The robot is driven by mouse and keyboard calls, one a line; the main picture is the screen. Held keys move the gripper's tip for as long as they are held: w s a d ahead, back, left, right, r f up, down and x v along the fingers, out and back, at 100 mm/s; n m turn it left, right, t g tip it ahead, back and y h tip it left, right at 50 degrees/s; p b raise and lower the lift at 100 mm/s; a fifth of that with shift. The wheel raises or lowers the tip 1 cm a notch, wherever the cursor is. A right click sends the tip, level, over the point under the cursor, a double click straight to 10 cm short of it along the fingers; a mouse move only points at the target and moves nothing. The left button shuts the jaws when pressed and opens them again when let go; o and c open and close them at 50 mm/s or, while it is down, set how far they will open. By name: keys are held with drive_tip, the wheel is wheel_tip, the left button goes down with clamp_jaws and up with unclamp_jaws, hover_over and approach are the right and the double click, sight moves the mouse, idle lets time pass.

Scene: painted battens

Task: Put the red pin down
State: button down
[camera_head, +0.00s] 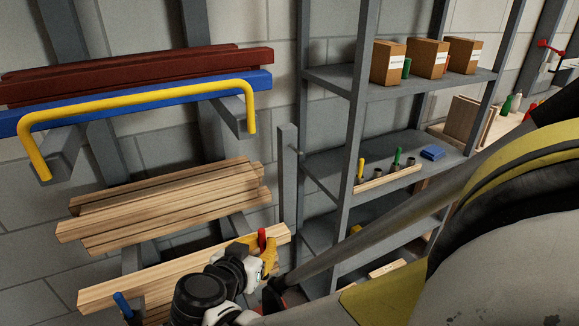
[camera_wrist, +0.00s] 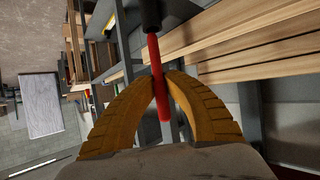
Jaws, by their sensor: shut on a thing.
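The red pin (camera_wrist: 154,52) is held between the two yellow fingers of my gripper (camera_wrist: 161,82) in the wrist view. Its red shaft runs through the grip, and a dark part shows at its far end. In the head view the pin (camera_head: 262,238) shows as a short red piece above my gripper (camera_head: 268,258), in front of the right end of the lowest wooden batten. The fingers are shut on it. Part of the pin is hidden by the fingers, and I cannot tell whether it touches anything else.
Wooden battens (camera_head: 165,217) and dark red battens (camera_head: 140,72) lie on wall arms, with a yellow bar (camera_head: 140,97) before the upper ones. A blue pin (camera_head: 122,304) stands at lower left. A grey shelf (camera_head: 335,78) holds boxes (camera_head: 427,58) and a pin rack (camera_head: 388,181).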

drive_tip(key=shift+s+a+f+b, duration=0.1)
drive_tip(key=shift+a+f+b, duration=0.05)
drive_tip(key=shift+f+b, duration=1.9)
drive_tip(key=c, duration=1.5)
unclamp_jaws()
drive_tip(key=shift+f+p, duration=0.2)
drive_tip(key=shift+p, duration=0.2)
drive_tip(key=shift+o, duration=0.2)
drive_tip(key=shift+r, duration=0.15)
